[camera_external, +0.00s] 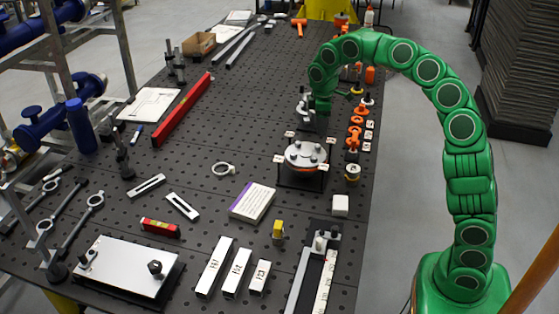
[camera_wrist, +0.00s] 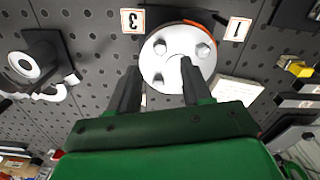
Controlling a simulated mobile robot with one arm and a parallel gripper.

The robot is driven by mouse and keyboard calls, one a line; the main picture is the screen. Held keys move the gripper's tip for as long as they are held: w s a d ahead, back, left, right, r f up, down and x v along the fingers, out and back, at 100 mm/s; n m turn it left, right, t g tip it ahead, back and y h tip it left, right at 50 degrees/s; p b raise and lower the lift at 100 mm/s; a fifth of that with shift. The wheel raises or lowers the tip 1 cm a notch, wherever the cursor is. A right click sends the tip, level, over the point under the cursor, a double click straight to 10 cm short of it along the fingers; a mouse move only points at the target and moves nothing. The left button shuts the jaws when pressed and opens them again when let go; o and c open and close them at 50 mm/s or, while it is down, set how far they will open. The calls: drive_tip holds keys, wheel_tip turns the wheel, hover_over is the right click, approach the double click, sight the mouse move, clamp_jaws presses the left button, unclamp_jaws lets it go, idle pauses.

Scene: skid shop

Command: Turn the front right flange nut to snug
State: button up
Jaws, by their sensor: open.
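The flange (camera_external: 306,154) is a round pale metal disc with several nuts on top, on a dark stand with an orange rim below. In the wrist view the flange (camera_wrist: 178,78) lies beyond the fingertips, with hex nuts (camera_wrist: 203,50) on its face. The right finger covers part of the disc, and a nut there may be hidden. In the external view my gripper (camera_external: 318,118) hangs just behind the flange. I cannot tell which nut is the front right one.
Number cards (camera_wrist: 132,21) stand around the flange. Orange parts (camera_external: 355,132) line the table's right edge. A metal ring (camera_external: 222,169) and a white-covered book (camera_external: 252,202) lie left and in front.

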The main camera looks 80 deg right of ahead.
sight(319, 145)
drive_tip(key=shift+f, duration=3.95)
drive_tip(key=shift+c, duration=0.5)
clamp_jaws()
